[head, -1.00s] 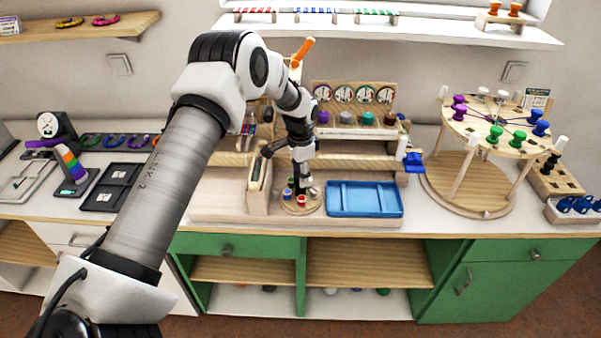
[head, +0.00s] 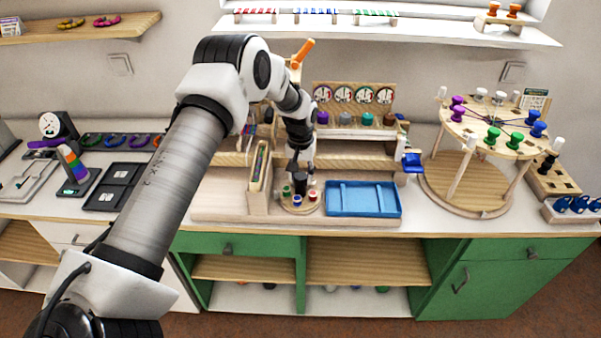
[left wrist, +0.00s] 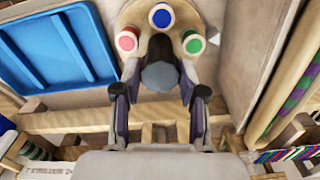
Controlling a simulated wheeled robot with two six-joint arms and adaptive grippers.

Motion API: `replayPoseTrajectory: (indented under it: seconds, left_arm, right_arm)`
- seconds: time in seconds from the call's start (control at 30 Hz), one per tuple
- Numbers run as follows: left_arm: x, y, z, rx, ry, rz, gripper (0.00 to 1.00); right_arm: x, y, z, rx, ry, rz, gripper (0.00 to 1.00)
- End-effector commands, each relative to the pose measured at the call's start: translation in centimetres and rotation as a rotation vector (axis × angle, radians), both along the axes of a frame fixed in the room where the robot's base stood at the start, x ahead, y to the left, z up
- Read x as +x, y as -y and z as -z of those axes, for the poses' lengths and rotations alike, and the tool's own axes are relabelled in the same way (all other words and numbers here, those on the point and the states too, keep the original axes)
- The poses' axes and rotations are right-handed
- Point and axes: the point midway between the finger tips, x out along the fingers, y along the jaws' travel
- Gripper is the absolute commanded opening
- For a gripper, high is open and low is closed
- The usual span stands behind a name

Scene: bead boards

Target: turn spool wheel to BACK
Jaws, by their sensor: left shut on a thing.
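The spool wheel (head: 285,207) is a small round wooden turntable on the bench, left of the blue tray. It carries a green spool (head: 286,190), a blue spool (head: 297,200) and a red spool (head: 312,196). In the left wrist view the red spool (left wrist: 127,40), blue spool (left wrist: 160,16) and green spool (left wrist: 193,42) sit around a dark grey centre knob (left wrist: 160,75). My left gripper (left wrist: 161,88) is shut on this knob from above; it also shows in the head view (head: 300,180). The wheel's far side is hidden. No BACK label is readable.
The blue tray (head: 363,198) lies close right of the wheel. A wooden holder (head: 258,168) stands close on its left. Behind are a dial rack (head: 352,95) and wooden steps. A round peg stand (head: 470,195) is farther right.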

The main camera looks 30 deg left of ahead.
Motion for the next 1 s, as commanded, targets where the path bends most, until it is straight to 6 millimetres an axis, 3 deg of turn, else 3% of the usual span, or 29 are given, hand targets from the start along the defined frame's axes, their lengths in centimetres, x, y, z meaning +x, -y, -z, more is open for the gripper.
replayPoseTrajectory:
  seconds: [1.0]
  left_arm:
    - [-0.3,0.1,0.3,0.002,-0.010,-0.963,0.06]
  right_arm:
    - [0.0,0.0,-2.4,0.000,0.000,0.000,0.40]
